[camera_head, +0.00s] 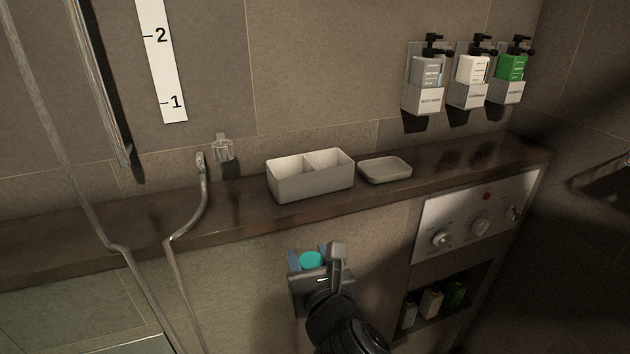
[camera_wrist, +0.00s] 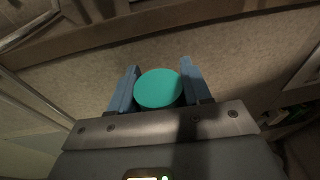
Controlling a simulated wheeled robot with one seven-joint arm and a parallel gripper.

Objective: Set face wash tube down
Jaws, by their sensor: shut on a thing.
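The face wash tube (camera_head: 311,260) shows only as a round teal end between the fingers of my gripper (camera_head: 308,256). It also shows in the wrist view (camera_wrist: 158,89), with a blue-grey finger of my gripper (camera_wrist: 160,88) on each side. My gripper is shut on it. The rest of the tube is hidden below this end. In the head view, my gripper and the tube are in front of the tiled wall, lower in the picture than the dark shelf (camera_head: 230,222) and apart from it.
A two-compartment white box (camera_head: 312,184) and a shallow soap dish (camera_head: 385,176) stand on the shelf. Three wall dispensers (camera_head: 470,85) hang above its right part. A bent metal rail (camera_head: 190,225) crosses the left. A control panel (camera_head: 478,222) and a niche with bottles (camera_head: 435,300) are at right.

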